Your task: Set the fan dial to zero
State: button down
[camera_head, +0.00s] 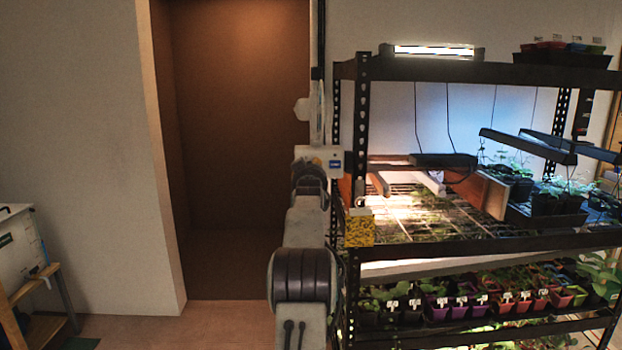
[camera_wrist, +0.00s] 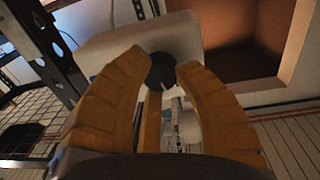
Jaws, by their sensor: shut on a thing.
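The fan dial (camera_wrist: 162,70) is a dark round knob on the front of a white box (camera_wrist: 108,48) in the wrist view. A short pale mark shows near the dial's lower edge; no scale or zero mark can be read. My gripper (camera_wrist: 163,63) has its yellow fingers shut on the dial, with fingertips at its left and right sides. In the camera_head view the white box (camera_head: 335,153) shows beside the rack post, with a small blue label. My arm hides most of it there, and the dial cannot be seen.
The black metal seedling rack (camera_head: 361,120) stands just right of the box, with lamps, wire shelves and several potted seedlings. A yellow patterned block (camera_head: 359,228) is at its corner post. A brown recess (camera_head: 240,130) and clear floor (camera_head: 220,322) lie to the left.

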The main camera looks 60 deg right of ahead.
jog(key=shift+r+n, duration=0.15)
jog(key=shift+n, duration=0.35)
jog(key=c, duration=1.4)
grip_release()
jog(key=o, duration=0.5)
jog(key=shift+w, duration=0.1)
jog(key=shift+o, duration=0.2)
jog(key=v, duration=1.2)
